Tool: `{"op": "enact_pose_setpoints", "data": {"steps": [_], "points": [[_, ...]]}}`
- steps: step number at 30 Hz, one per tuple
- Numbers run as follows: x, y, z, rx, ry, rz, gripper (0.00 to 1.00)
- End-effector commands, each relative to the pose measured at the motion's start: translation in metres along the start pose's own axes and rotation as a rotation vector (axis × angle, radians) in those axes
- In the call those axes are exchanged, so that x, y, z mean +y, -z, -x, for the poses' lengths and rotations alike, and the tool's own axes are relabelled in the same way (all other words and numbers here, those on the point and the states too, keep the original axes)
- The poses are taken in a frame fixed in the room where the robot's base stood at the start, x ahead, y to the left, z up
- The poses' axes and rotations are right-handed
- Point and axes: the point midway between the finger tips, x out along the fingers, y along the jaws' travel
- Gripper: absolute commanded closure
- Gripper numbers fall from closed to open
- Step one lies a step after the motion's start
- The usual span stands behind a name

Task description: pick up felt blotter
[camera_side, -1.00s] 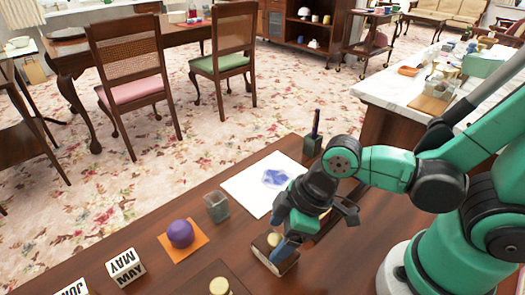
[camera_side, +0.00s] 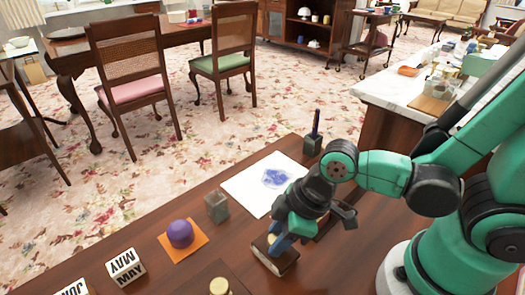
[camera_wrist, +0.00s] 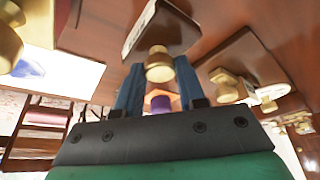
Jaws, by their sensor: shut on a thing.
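The felt blotter (camera_side: 278,262) is a small dark wooden block with a brass knob on top. In the side view it is at the front middle of the desk and looks to be resting on it. My gripper (camera_side: 278,240) is above it with its blue fingers around the knob. In the wrist view the blotter's body (camera_wrist: 165,30) is beyond the fingertips, and my gripper (camera_wrist: 159,72) is shut on its brass knob. My fingers hide part of the knob in the side view.
White paper with a blue blot (camera_side: 250,184), a glass cube (camera_side: 217,207), and a purple ball (camera_side: 180,233) on an orange square lie to the left. Calendar blocks (camera_side: 125,266) stand farther left. Another brass knob (camera_side: 220,286) is near the front edge. A pen holder (camera_side: 312,145) stands behind.

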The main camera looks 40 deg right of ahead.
Motion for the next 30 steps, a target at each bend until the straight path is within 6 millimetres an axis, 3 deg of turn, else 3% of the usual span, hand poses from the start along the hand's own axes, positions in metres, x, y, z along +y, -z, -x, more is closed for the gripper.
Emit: {"op": "enact_pose_setpoints", "data": {"steps": [16,23,30], "points": [[0.000,0.007,0.017,0.000,0.000,0.000,1.00],[0.000,0.018,0.044,0.000,0.000,0.000,1.00],[0.000,0.034,0.084,0.000,0.000,0.000,1.00]]}}
